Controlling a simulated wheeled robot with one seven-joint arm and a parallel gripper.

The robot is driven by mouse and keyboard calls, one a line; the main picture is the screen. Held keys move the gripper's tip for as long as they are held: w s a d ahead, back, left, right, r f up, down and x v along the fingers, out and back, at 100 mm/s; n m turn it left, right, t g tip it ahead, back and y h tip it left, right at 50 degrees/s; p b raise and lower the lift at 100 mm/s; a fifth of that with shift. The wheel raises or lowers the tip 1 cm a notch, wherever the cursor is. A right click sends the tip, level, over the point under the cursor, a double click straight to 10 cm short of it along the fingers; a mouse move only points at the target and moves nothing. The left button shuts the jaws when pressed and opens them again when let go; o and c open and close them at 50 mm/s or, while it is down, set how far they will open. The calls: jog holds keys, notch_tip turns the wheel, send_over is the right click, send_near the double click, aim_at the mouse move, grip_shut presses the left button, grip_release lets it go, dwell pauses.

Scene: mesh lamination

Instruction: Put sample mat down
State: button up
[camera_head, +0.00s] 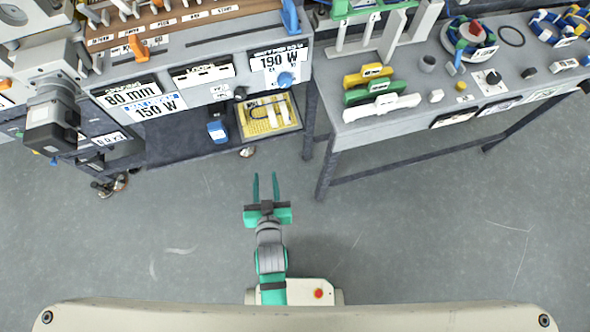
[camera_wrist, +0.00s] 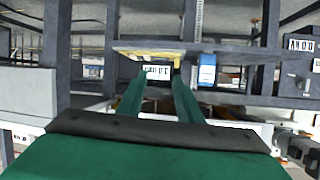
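My gripper (camera_head: 265,180) has two green fingers that stand apart with a clear gap and nothing visible between them. It is over open floor, in front of the lower shelf of the left bench. A yellow mat-like piece (camera_head: 262,119) lies in a shallow tray (camera_head: 296,126) on that shelf, ahead of the gripper and apart from it; I cannot tell whether it is the sample mat. In the wrist view the fingers (camera_wrist: 160,78) point toward a white label (camera_wrist: 158,72), with a thin yellow strip (camera_wrist: 150,55) just above it.
A blue-and-white container (camera_head: 217,131) stands left of the tray. The left bench (camera_head: 210,48) carries machine controls and large labels. The right table (camera_head: 355,130) holds coloured clips, rings and small parts; its leg (camera_head: 327,170) stands right of my gripper. The floor (camera_head: 420,230) around is clear.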

jog(key=s+d+r+t+h, duration=0.1)
jog(key=s+d+r, duration=0.3)
jog(key=s, duration=0.5)
jog(key=s+d+r+t, duration=0.1)
jog(key=s+d+r, duration=0.4)
jog(key=s+r, duration=0.3)
jog(key=shift+s+m+h, duration=0.4)
jog(key=shift+s, duration=0.3)
